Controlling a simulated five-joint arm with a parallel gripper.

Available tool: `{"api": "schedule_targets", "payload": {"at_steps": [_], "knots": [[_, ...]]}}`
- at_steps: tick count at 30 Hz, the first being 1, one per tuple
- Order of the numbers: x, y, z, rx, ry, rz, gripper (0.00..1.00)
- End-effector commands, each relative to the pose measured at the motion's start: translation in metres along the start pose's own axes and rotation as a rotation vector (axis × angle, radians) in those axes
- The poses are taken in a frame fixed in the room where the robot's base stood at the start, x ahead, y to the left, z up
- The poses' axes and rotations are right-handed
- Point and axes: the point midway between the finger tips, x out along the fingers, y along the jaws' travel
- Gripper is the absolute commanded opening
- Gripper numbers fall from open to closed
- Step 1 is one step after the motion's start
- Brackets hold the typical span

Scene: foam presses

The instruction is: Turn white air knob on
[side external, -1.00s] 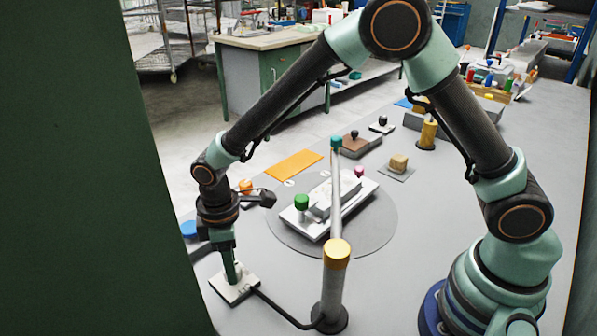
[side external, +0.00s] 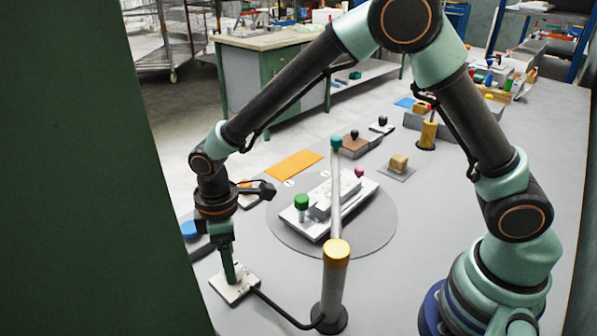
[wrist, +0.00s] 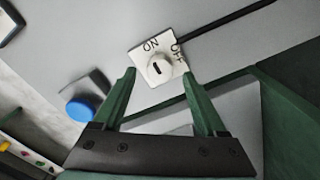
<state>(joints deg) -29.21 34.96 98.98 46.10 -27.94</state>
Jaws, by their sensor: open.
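The white knob (wrist: 159,70) sits on a square white plate (wrist: 143,53) marked ON and OFF. A short dark mark slants across its face, its upper end towards the ON side. In the wrist view my gripper (wrist: 159,74) is open, with one green finger on each side of the knob and visible gaps between. In the side view my gripper (side external: 231,275) points down over the white plate (side external: 245,288) at the front left. The fingers hide the knob there, and I cannot tell their exact height.
A black cable (side external: 285,312) runs from the plate to a gold-topped post (side external: 336,255). A blue button (wrist: 81,109) stands left of the plate in the wrist view. A round disc (side external: 378,228) with a white press fixture (side external: 366,188) lies behind and to the right.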

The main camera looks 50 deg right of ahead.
Motion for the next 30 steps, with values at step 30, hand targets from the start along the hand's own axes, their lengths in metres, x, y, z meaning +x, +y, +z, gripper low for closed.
{"api": "schedule_targets", "payload": {"at_steps": [30], "knots": [[-0.106, 0.000, 0.000, 0.001, 0.002, 0.001, 0.74]]}}
